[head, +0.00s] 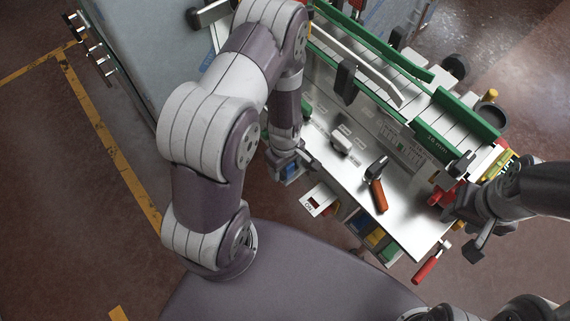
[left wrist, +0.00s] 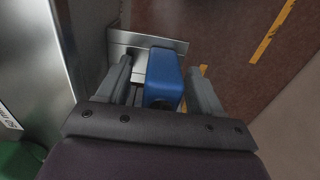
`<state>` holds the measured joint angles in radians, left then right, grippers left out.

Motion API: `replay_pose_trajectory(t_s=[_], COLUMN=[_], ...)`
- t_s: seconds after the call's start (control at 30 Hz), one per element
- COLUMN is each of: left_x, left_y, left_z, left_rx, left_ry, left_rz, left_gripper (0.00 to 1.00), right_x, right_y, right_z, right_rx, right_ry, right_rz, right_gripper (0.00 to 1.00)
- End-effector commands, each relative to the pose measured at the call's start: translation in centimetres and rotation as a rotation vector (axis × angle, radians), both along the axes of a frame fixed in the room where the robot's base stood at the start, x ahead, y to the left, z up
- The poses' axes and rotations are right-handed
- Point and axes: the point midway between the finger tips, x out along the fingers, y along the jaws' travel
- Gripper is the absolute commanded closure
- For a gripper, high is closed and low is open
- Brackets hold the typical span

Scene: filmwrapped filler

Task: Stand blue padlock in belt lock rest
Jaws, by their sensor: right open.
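The blue padlock (left wrist: 164,78) is between the two fingers of my left gripper (left wrist: 162,72) in the left wrist view, with visible gaps beside it, so the gripper looks open around it. A grey metal plate (left wrist: 135,40), perhaps part of the belt lock rest, lies just beyond the padlock; whether they touch is unclear. In the head view, my left gripper (head: 292,164) is at the left end of the bench, with the blue padlock (head: 291,173) partly hidden below it. My right gripper (head: 458,203) is open at the bench's right end, near a red object (head: 440,196).
Coloured bins (head: 375,238) sit below. Green-edged rails (head: 455,117) run along the back.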

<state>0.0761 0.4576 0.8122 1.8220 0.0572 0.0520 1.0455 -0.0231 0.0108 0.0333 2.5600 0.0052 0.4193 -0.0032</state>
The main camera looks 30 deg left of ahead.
Motion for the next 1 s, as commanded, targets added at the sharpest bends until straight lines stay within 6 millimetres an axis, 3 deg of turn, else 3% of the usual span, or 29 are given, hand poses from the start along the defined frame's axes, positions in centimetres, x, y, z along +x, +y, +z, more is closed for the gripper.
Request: replay_pose_trajectory(t_s=[0.17, 0.27, 0.6, 0.7, 1.0], left_x=[0.1, 0.1, 0.2, 0.1, 0.1], left_y=[0.0, 0.0, 0.1, 0.1, 0.1], left_z=[0.6, 2.0, 10.2, 11.7, 12.7], left_rx=[0.000, 0.000, 0.000, 0.000, -0.001], left_ry=[-0.002, -0.003, -0.005, -0.002, 0.001], left_rz=[0.000, -0.001, -0.001, -0.001, -0.001], left_gripper=[0.34, 0.34, 0.34, 0.34, 0.34], right_x=[0.0, 0.0, 0.0, 0.0, 0.0], right_y=[0.0, 0.0, 0.0, 0.0, 0.0], right_z=[0.0, 0.0, -0.5, -0.6, -0.5], right_rx=[0.000, 0.000, 0.000, 0.000, 0.000], right_ry=[0.000, 0.000, 0.000, 0.000, 0.000], right_rz=[0.000, 0.000, 0.000, 0.000, 0.000], right_gripper=[0.57, 0.57, 0.57, 0.57, 0.57])
